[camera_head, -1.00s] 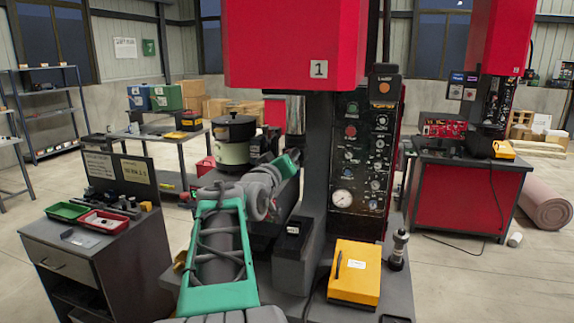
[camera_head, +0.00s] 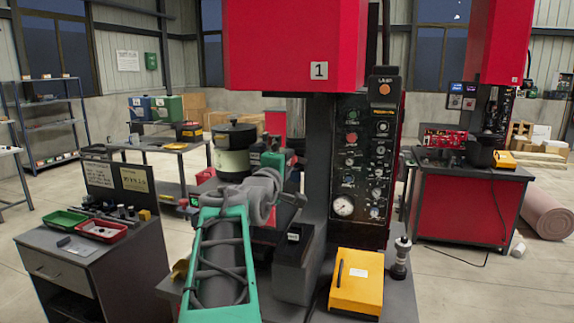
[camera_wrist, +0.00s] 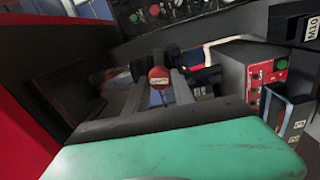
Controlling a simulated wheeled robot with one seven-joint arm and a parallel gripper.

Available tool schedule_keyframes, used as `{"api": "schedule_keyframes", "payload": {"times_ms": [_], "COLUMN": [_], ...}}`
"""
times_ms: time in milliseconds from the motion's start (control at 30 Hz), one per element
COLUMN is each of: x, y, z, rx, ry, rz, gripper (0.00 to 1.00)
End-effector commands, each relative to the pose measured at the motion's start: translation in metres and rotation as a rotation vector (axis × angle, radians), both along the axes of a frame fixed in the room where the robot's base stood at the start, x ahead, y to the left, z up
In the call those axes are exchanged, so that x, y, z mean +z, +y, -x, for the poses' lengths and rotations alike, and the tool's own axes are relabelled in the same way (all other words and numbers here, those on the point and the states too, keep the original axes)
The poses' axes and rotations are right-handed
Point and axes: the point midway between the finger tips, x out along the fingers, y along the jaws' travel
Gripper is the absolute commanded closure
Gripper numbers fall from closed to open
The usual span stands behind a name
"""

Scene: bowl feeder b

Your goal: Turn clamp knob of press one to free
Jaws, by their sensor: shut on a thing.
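Press one (camera_head: 290,45) is the red-headed machine with a plate marked 1, in the middle of the head view. Its dark control panel (camera_head: 365,155) has buttons, small knobs and a gauge. My green and grey arm reaches toward the left side of its column, and the fingertips are hidden there. In the wrist view, my gripper (camera_wrist: 160,88) has its two grey fingers closed around a red round knob (camera_wrist: 158,76) with a pale label. I cannot read the label or tell the knob's turn angle.
A cream and black bowl feeder (camera_head: 234,150) is behind my arm. A grey cabinet with green and red trays (camera_head: 100,230) is at left. Open floor lies between benches.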

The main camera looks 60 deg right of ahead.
Motion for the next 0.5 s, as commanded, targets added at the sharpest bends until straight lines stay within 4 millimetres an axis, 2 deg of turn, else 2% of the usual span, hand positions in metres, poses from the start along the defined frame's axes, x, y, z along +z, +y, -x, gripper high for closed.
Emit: {"api": "schedule_keyframes", "payload": {"times_ms": [200, 500], "x": [0.0002, -0.0001], "y": [0.0002, 0.0001], "z": [-0.0002, -0.0002], "rx": [0.001, 0.001], "ry": [0.136, 0.23], "rz": [0.023, 0.037], "gripper": [1.0, 1.0]}}
